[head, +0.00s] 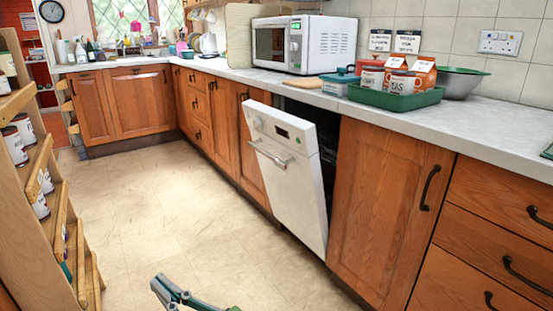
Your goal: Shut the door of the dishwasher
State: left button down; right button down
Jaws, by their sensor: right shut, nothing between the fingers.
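The white dishwasher door (290,185) is ajar, tilted outward at its top, with a dark gap behind it along the top and right side. It has a bar handle (268,155) and a small dark display on its upper front. The dishwasher sits under the worktop between wooden cupboards. My right gripper (160,287) shows at the bottom edge, over the floor, left of the door and apart from it. It is shut and empty; part of it is cut off by the frame. My left gripper is not in view.
A wooden shelf rack (38,165) with tins stands at the left. The tiled floor (150,200) between it and the cupboards is clear. On the worktop (480,115) are a microwave (303,42), a green tray (397,97) with cartons, and a bowl (460,82).

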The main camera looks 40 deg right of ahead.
aim_at(291, 171)
jog(key=i+l+z, duration=0.1)
jog(key=z, duration=0.35)
jog(key=i+l+z, duration=0.15)
jog(key=z, duration=0.35)
jog(key=i+l+z, duration=0.15)
jog(key=z, duration=0.3)
